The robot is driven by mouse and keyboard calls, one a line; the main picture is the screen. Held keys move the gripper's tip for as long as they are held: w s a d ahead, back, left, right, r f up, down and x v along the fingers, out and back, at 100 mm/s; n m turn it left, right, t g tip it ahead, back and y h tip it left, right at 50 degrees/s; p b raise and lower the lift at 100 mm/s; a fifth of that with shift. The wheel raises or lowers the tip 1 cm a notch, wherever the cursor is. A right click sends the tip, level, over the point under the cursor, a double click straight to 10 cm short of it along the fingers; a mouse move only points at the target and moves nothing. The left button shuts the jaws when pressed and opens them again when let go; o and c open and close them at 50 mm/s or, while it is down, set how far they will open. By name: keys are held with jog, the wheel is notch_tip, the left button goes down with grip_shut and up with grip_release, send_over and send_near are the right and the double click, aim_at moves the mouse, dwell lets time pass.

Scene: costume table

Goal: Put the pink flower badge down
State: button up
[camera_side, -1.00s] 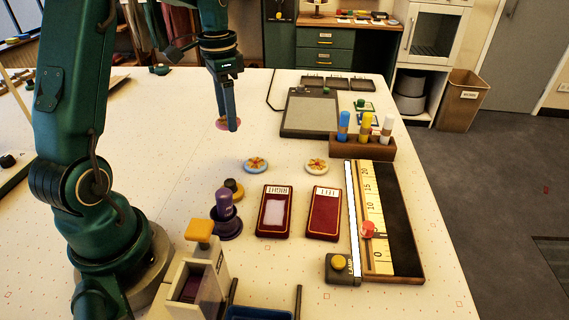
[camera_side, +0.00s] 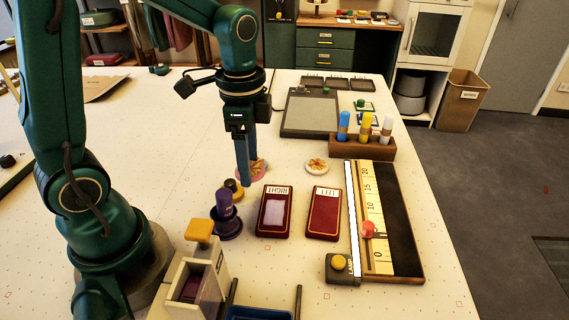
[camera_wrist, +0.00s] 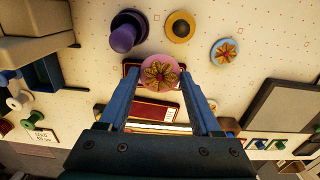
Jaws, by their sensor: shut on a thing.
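The pink flower badge (camera_wrist: 160,72) is held flat between the fingertips of my gripper (camera_wrist: 160,78) in the wrist view. In the side view the badge (camera_side: 261,172) shows beside the fingers of my gripper (camera_side: 248,180), above the table behind the box labelled RIGHT. A blue-rimmed flower badge (camera_wrist: 224,52) lies on the table to the right in the wrist view; the held badge and fingers mostly hide it in the side view. A white flower badge (camera_side: 317,166) lies behind the box labelled LEFT.
A purple stamp (camera_side: 225,212) and a black-and-yellow knob (camera_side: 234,189) stand left. The ruler board (camera_side: 400,230) and pen holder (camera_side: 362,149) are right.

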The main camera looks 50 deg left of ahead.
send_over(274, 212)
notch_tip(274, 212, down, 3)
jog(key=shift+f, duration=2.05)
jog(key=o, duration=1.4)
jog(key=shift+f, duration=0.1)
jog(key=shift+o, duration=0.2)
